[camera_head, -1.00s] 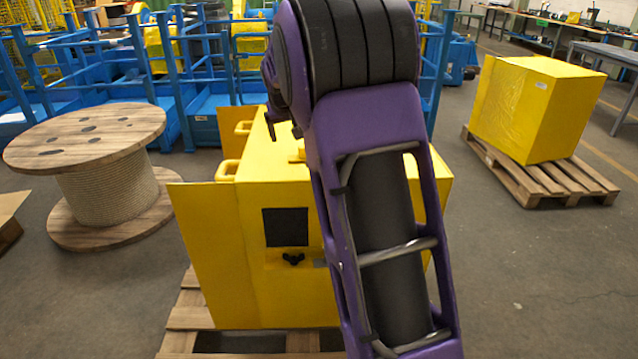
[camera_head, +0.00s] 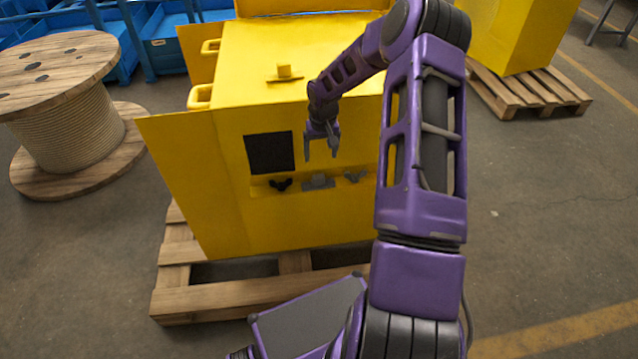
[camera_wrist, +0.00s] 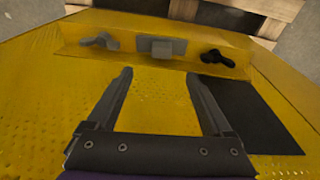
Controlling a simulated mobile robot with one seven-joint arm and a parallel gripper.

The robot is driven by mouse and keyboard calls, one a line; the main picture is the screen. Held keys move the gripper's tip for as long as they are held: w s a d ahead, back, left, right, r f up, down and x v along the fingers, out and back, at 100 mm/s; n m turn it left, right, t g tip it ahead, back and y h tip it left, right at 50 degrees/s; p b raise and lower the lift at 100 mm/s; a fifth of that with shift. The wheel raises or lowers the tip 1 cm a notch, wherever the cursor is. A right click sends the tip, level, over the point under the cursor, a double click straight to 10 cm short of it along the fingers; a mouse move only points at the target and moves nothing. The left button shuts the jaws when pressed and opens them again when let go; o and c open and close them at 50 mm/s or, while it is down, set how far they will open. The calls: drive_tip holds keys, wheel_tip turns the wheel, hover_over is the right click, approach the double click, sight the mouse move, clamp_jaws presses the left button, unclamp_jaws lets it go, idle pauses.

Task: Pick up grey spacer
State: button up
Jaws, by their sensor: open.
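The grey spacer (camera_head: 319,181) is a small block on the narrow ledge of the yellow housing's front (camera_head: 225,190). It sits between a black wing-shaped knob (camera_head: 281,184) and a dark grey one (camera_head: 355,176). My gripper (camera_head: 321,153) is open and empty, its fingers pointing down just above the spacer in the head view. In the wrist view the spacer (camera_wrist: 162,48) lies beyond the fingertips of my gripper (camera_wrist: 159,73), roughly centred between them and apart from both. The grey knob (camera_wrist: 100,41) is to its left, the black knob (camera_wrist: 218,57) to its right.
A black square panel (camera_head: 270,153) is on the housing front, left of my gripper. The housing stands on a wooden pallet (camera_head: 210,300). A cable reel (camera_head: 60,125) is at the left. Another yellow box (camera_head: 525,35) on a pallet is at the back right. Floor at right is clear.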

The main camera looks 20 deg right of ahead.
hover_over(319, 177)
drive_tip(key=f, duration=0.6)
drive_tip(key=shift+s+f+b, duration=0.15)
drive_tip(key=shift+s+b, duration=0.1)
drive_tip(key=shift+b, duration=0.05)
drive_tip(key=f, duration=0.5)
drive_tip(key=shift+w+f+b, duration=0.1)
drive_tip(key=shift+w+b, duration=0.25)
clamp_jaws()
